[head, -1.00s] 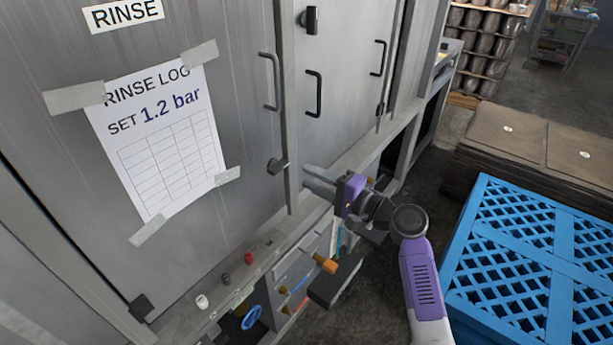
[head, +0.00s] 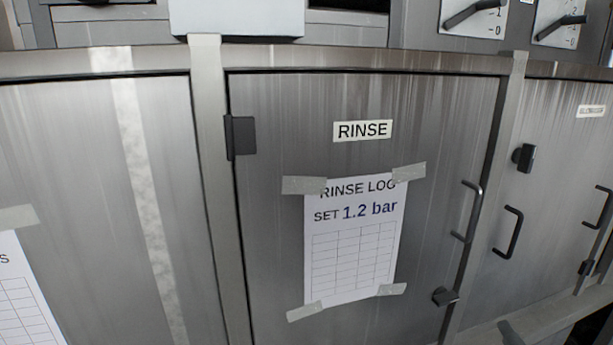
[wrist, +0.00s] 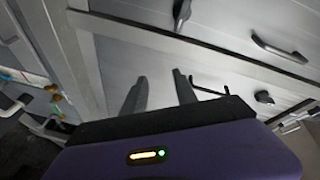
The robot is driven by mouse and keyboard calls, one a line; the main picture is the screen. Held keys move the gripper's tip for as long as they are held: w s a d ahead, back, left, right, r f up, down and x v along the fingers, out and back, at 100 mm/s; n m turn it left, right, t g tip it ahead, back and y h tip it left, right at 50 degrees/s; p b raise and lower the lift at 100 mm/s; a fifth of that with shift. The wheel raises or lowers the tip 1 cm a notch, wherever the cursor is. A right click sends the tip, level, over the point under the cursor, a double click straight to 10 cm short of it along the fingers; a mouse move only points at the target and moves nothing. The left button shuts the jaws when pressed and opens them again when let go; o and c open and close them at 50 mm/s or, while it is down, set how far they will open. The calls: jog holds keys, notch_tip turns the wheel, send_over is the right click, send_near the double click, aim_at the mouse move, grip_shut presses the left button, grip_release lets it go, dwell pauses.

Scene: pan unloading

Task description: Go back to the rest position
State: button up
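My gripper (wrist: 159,80) shows in the wrist view. Its two grey fingers stand apart, with nothing held between them. Behind the fingertips is a pale metal cabinet front (wrist: 135,50) with dark handles. I cannot tell how far the fingers are from it. In the head view my arm is largely out of the picture; a small dark shape at the bottom right edge is too cut off to identify.
The head view faces a steel cabinet door (head: 270,220) marked RINSE, with a taped log sheet (head: 352,245) reading 1.2 bar. A door handle (head: 468,212) and dark latches stick out. Gauges (head: 474,14) sit above. Coloured fittings (wrist: 52,90) show at the wrist view's left.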

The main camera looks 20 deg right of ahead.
jog(key=s+a+f+n+g+y, duration=0.1)
jog(key=s+a+n+y, duration=0.4)
jog(key=s+a+n, duration=1.1)
jog(key=s+a, duration=1.3)
jog(key=a, duration=0.1)
jog(key=shift+a+f+g+y, duration=0.2)
jog(key=shift+a+g+y, duration=0.2)
jog(key=shift+c, duration=0.4)
